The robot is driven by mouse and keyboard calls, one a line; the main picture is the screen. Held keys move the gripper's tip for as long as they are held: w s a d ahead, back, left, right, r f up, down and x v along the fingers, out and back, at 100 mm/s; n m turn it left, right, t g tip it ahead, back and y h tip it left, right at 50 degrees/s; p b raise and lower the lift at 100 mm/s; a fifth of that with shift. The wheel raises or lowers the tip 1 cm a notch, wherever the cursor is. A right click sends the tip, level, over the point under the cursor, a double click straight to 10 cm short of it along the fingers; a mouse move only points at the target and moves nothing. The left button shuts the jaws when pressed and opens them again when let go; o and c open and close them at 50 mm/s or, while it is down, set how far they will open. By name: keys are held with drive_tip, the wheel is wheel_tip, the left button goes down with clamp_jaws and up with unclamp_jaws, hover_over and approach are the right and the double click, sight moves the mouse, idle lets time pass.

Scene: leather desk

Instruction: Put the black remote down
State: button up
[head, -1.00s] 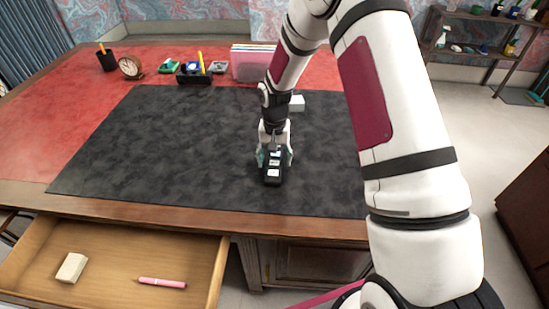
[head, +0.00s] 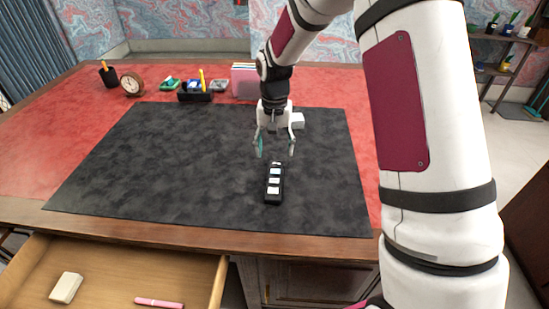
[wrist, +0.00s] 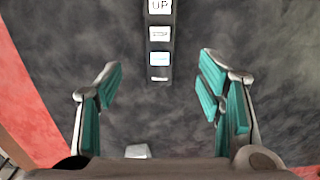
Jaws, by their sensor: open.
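The black remote (head: 273,184) lies on the dark desk mat (head: 150,165), right of the mat's middle and near its front edge. It has pale labelled buttons, one reading "UP" in the wrist view, where the remote (wrist: 159,45) shows at the top centre, cut off by the frame edge. My gripper (head: 275,150) is open and empty, behind the remote and apart from it. In the wrist view the teal-padded fingers (wrist: 164,92) are spread wide, with only mat between them.
A white block (head: 298,121) sits on the mat behind my gripper. A clock (head: 132,84), a pen cup (head: 108,76), a black organizer (head: 195,96) and a pink file holder (head: 243,82) line the back. An open drawer (head: 130,270) at front holds a pale block and pink pen.

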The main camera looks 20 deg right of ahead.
drive_tip(key=s+r+n+t, duration=0.2)
drive_tip(key=s+r, duration=1.1)
drive_tip(key=r, duration=0.4)
drive_tip(key=s+r+n+t, duration=0.2)
drive_tip(key=s+r, duration=0.1)
drive_tip(key=s, duration=1.7)
drive_tip(key=shift+d+r+n, duration=0.15)
drive_tip(key=shift+r+n, duration=0.15)
